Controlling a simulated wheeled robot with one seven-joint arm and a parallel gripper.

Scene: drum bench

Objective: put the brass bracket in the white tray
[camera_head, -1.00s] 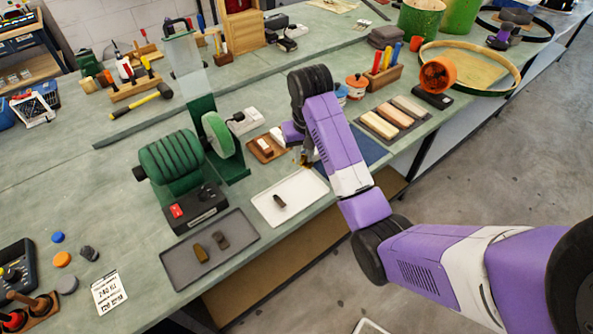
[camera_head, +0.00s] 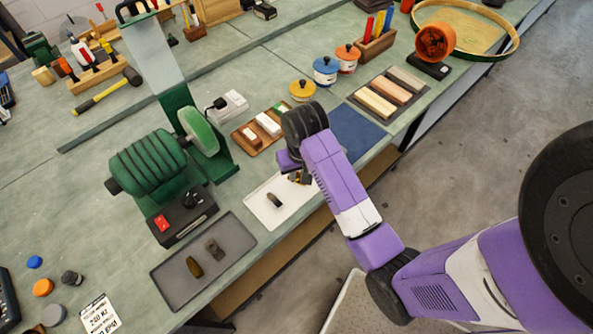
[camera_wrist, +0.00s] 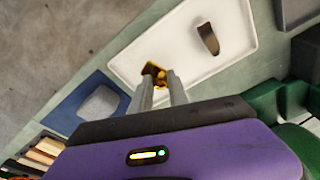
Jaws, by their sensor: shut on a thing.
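My gripper (camera_head: 299,179) is shut on the brass bracket (camera_wrist: 153,70), a small golden piece between the fingertips in the wrist view. In the head view the bracket (camera_head: 292,178) shows only as a small bright spot, mostly hidden by the gripper. The white tray (camera_head: 262,214) is shallow and lies on the bench front. It also shows in the wrist view (camera_wrist: 180,64). The gripper holds the bracket over the tray's right end in the head view; its height above the tray is hard to tell. A dark brownish piece (camera_head: 274,199) lies in the tray.
A grey tray (camera_head: 175,290) with two dark pieces lies left of the white tray. The green grinder (camera_head: 150,165) stands behind. A blue mat (camera_head: 355,135) lies to the right, with a grey block (camera_wrist: 98,103) on it. A wooden holder with pale blocks (camera_head: 259,131) is behind.

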